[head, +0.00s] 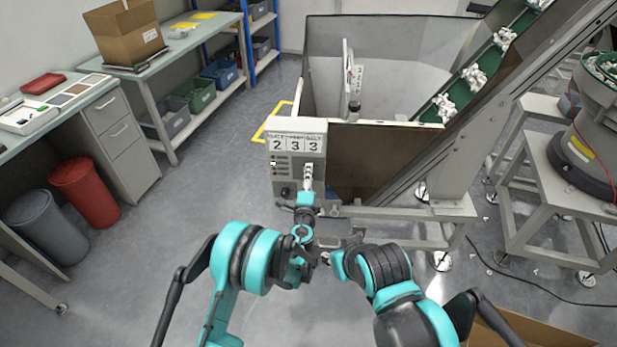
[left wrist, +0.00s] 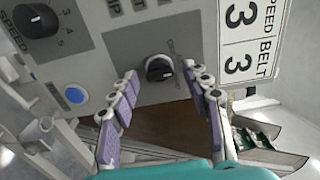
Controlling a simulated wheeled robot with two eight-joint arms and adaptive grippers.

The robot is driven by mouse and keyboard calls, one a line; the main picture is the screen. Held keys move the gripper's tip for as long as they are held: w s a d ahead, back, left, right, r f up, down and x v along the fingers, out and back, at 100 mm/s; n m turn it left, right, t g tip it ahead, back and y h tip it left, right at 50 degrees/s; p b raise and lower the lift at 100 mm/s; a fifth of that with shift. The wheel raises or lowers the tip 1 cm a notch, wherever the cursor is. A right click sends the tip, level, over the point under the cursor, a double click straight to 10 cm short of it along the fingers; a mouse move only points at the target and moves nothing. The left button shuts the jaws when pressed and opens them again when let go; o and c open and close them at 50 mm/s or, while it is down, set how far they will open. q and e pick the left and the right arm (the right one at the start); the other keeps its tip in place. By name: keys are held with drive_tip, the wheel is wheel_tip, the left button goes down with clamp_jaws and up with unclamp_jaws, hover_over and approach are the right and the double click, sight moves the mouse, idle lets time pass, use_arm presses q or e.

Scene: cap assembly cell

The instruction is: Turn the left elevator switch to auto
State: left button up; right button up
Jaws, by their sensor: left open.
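My left gripper (head: 308,178) is in front of the right part of the panel and hides that switch in the head view. In the left wrist view, its two fingers (left wrist: 160,82) are spread, one on each side of the switch, with gaps visible. My right arm's gripper end is not clear in the head view.
A hopper (head: 400,80) and inclined conveyor (head: 490,60) stand behind the box. Bins (head: 85,190) and benches are left; the floor between is clear.

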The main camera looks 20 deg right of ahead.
use_arm(q)
drive_tip(key=v, duration=0.7)
drive_tip(key=shift+s, duration=0.25)
drive_tip(key=shift+a, duration=0.15)
drive_tip(key=w+a+r+n+y, duration=0.3)
drive_tip(key=a+r+n+y, duration=0.3)
drive_tip(key=a+r, duration=0.65)
drive_tip(key=s+a+r+n+g+y, duration=0.1)
drive_tip(key=s+a+n+g, duration=0.15)
drive_tip(key=a, duration=0.45)
drive_tip(key=s+a+r+n+g+y, duration=0.1)
drive_tip(key=s+a+n, duration=0.25)
drive_tip(key=a, duration=0.35)
drive_tip(key=s+a+f+n+g+h, duration=0.1)
drive_tip(key=s+a+n+g, duration=0.2)
drive_tip(key=s, duration=1)
drive_tip(key=s+a+f+n+g, duration=0.2)
drive_tip(key=s+a+n, duration=0.4)
drive_tip(key=s, duration=0.7)
drive_tip(key=shift+s+a+n+g+h, duration=0.3)
drive_tip(key=shift+a+n+g+h, duration=0.15)
drive_tip(key=shift+g, duration=0.2)
